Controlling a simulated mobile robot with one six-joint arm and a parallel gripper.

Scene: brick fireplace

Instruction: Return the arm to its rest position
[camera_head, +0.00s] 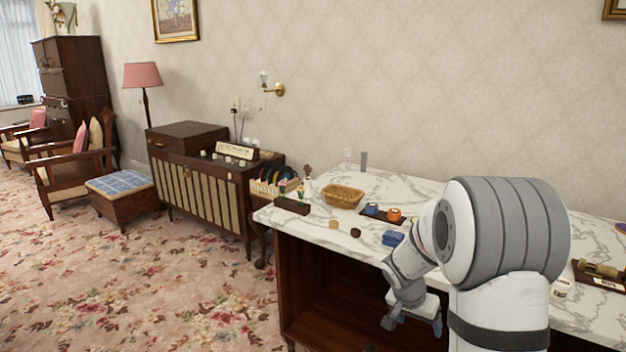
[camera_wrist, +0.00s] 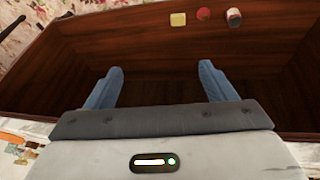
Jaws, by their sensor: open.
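My gripper (camera_wrist: 159,82) is open and empty in the wrist view, its two blue-grey fingers spread apart. Behind the fingers shows the dark wooden interior (camera_wrist: 160,55) of the cabinet under the counter. In the head view my gripper (camera_head: 412,325) hangs in front of the counter's front edge, below the marble top (camera_head: 300,222). My arm is folded, with its large grey-and-white joint on the right covering part of the counter. Nothing is held.
On the marble top stand a wicker basket (camera_head: 342,196), a dark tray (camera_head: 381,218) with blue and orange items, a blue object (camera_head: 392,238) and a dark box (camera_head: 292,205). Floral carpet (camera_head: 150,280) lies free at left.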

